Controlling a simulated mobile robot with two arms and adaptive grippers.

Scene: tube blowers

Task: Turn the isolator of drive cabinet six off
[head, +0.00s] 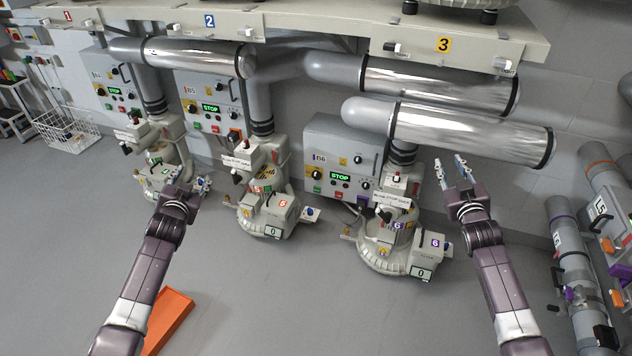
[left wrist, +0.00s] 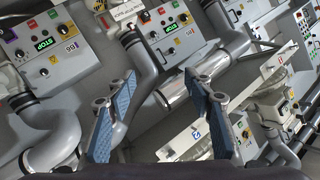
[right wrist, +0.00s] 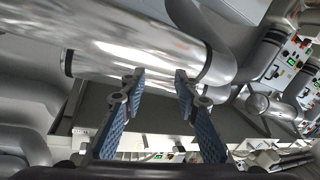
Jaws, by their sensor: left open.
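Drive cabinet six is the grey box marked B6 (head: 318,133) in the middle of the head view. Its face has a green STOP display (head: 340,176), a dark knob on a yellow plate (head: 317,173), a black knob (head: 358,160) and another rotary knob (head: 365,185). I cannot tell for sure which is the isolator or how it is set. My left gripper (head: 205,184) is open and empty, well left of cabinet six. My right gripper (head: 450,163) is open and empty, right of the cabinet, below the shiny duct. Neither touches the cabinet.
Blower six (head: 385,255) stands on the floor before the cabinet's right side. Blower five (head: 262,222) stands to its left. Shiny ducts (head: 470,133) run above. An orange tray (head: 172,318) lies by my left arm. The grey floor in front is mostly clear.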

